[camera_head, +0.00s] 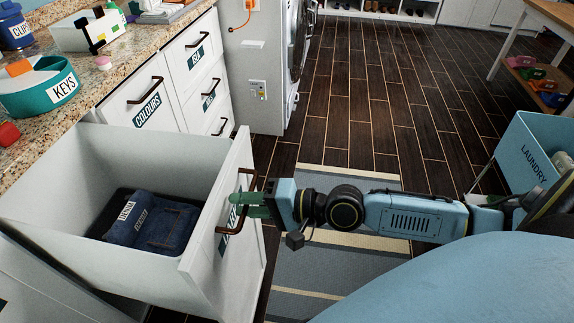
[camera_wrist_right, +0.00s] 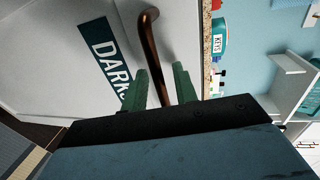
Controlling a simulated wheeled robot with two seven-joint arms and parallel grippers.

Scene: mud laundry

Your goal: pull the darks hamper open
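The darks hamper (camera_head: 197,238) is a white pull-out bin under the counter at the left, standing well out from the cabinet. Dark folded clothes (camera_head: 150,222) lie inside it. Its front carries a teal label, partly hidden in the head view and reading "DARK" in the wrist view (camera_wrist_right: 104,62). My right gripper (camera_head: 248,204) reaches in from the right at the hamper's front. My left gripper is not in view.
The colours hamper (camera_head: 120,99) and smaller labelled drawers (camera_head: 195,52) are shut behind. A teal KEYS bowl (camera_head: 45,92) stands on the counter. A blue laundry bin (camera_head: 526,150) stands at the right. A striped rug (camera_head: 335,272) and open dark floor lie between.

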